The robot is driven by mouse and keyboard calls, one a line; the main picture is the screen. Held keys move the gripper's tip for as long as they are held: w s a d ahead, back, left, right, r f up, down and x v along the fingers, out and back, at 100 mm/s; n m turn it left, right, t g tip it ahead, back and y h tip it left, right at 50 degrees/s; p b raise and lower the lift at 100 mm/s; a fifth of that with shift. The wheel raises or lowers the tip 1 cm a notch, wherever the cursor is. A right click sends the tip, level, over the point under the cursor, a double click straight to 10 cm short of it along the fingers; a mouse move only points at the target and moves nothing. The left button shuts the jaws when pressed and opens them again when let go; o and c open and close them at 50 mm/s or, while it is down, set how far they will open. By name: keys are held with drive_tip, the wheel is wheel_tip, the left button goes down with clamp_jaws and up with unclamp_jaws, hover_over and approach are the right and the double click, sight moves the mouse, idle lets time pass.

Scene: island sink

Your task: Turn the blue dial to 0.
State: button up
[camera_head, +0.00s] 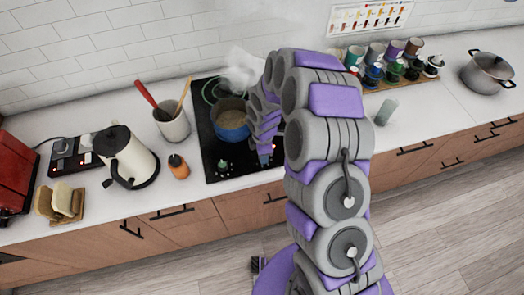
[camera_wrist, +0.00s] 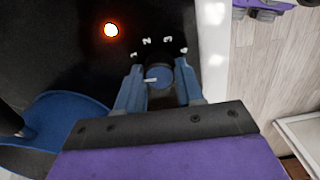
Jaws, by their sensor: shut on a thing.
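The blue dial (camera_wrist: 159,78) sits on the black cooktop (camera_wrist: 60,60) near its edge in the wrist view. A white pointer line on it points to the left of that picture. In the head view my gripper (camera_head: 265,156) is at the front right of the cooktop (camera_head: 212,137), and the blue dial is hidden there.
A steaming blue pot (camera_head: 232,128) stands on the cooktop close behind my gripper. A red-orange light (camera_wrist: 110,30) glows on the cooktop. A greenish knob (camera_head: 223,165) is at the front left. An orange bottle (camera_head: 179,167), kettle (camera_head: 130,158) and utensil crock (camera_head: 173,125) stand left.

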drive_tip(key=shift+w+n, duration=0.1)
drive_tip(key=shift+n, duration=0.4)
drive_tip(key=o, duration=1)
drive_tip(key=shift+o, duration=0.2)
wheel_tip(320, 180, up, 17)
drive_tip(key=p, duration=0.1)
drive_tip(key=shift+r, duration=0.15)
idle(0.3)
